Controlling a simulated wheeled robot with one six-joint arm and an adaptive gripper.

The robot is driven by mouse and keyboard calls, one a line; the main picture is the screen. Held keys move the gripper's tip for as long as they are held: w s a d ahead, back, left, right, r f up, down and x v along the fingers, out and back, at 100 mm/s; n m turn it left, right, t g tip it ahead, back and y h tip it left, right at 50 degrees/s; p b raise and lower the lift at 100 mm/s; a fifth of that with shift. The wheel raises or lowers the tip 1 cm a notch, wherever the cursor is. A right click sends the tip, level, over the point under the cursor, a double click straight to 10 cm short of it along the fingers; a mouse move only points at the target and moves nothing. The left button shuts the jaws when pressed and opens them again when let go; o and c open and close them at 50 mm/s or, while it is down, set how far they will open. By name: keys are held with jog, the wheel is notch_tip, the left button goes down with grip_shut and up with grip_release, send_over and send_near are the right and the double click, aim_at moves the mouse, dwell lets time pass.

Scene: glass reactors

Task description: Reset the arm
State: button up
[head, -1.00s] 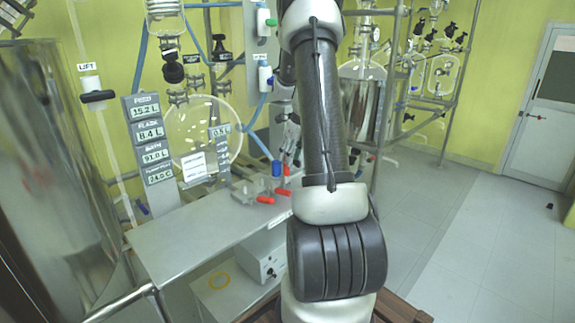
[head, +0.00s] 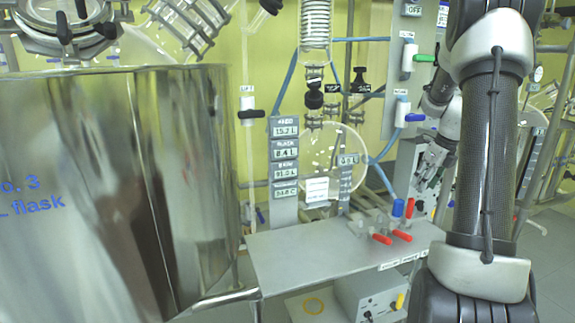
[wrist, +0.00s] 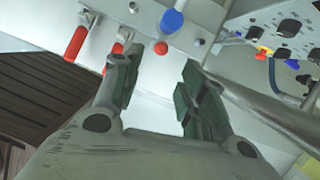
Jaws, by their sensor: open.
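My arm stands on the right of the head view, its dark link upright and its wrist bent down behind it. My gripper (wrist: 157,95) is open and empty in the wrist view, with its two fingers apart. In the wrist view a red-handled valve (wrist: 76,43), a second red handle and a blue knob (wrist: 172,21) lie beyond the fingertips. I cannot tell whether a finger touches the second red handle.
A large steel vessel (head: 150,170) fills the left of the head view. The shelf (head: 320,255) carries valves with red handles (head: 382,239) and a blue knob (head: 398,208). A display column (head: 285,165) and a round glass flask (head: 335,155) stand behind. A control box (head: 365,295) sits below.

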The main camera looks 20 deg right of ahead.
jog(key=s+a+f+n+g, duration=0.2)
jog(key=s+a+n, duration=0.2)
jog(key=s+n, duration=0.55)
jog(key=s+a+r+n+t, duration=0.1)
jog(key=s+a+r+n, duration=0.5)
jog(key=a+n, duration=0.5)
jog(key=s+a+r+n+t, duration=0.2)
jog(key=s+a+r+n, duration=0.5)
jog(key=s+a+n, duration=0.3)
jog(key=a+n, duration=0.2)
jog(key=shift+r+n+h, duration=0.15)
jog(key=shift+n+h, duration=0.15)
jog(key=shift+n, duration=0.05)
